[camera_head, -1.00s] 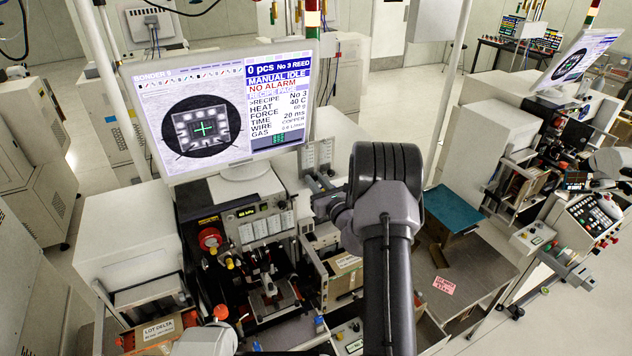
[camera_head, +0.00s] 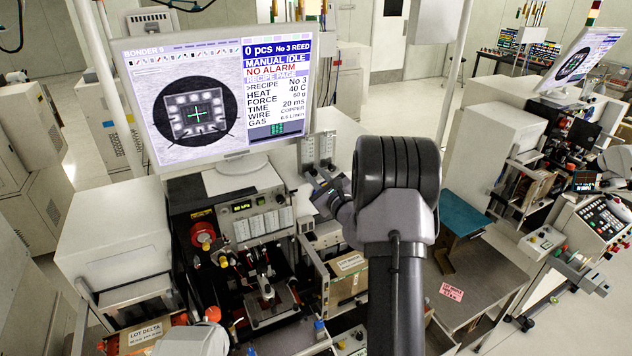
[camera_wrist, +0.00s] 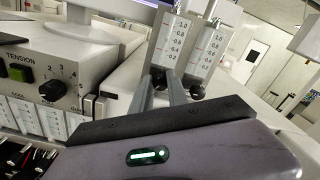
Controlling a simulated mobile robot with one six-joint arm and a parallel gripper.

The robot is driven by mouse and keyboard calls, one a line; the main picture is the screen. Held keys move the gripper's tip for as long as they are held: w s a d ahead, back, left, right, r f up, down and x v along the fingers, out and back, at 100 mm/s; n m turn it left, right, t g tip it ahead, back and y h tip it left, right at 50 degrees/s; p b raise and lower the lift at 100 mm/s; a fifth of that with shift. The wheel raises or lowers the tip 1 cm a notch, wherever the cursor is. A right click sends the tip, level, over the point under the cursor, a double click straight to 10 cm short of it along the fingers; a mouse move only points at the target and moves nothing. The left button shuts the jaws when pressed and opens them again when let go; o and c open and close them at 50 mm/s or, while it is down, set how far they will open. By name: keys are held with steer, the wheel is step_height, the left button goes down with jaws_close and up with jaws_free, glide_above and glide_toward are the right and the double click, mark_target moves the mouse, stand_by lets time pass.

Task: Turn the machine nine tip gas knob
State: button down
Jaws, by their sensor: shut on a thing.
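Two white gas flow meters with scales stand side by side at the back right of the machine whose screen reads BONDER 9. In the wrist view, the left meter (camera_wrist: 173,40) has a dark knob (camera_wrist: 158,73) at its foot, and the right meter (camera_wrist: 207,50) has a black knob (camera_wrist: 196,92). My gripper (camera_wrist: 161,80) is shut on the left meter's knob, its fingers on either side, partly hiding it. The right knob is just right of the fingers. No label tells which knob is tip gas. The head view shows my gripper (camera_head: 322,187) below the meters (camera_head: 317,150).
The monitor (camera_head: 217,92) stands left of the meters and shows MANUAL IDLE and NO ALARM. A grey panel with a TENSION dial (camera_wrist: 53,91) is left of my gripper.

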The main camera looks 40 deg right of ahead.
stand_by(0.3)
steer(key=c, duration=1.3)
jaws_free()
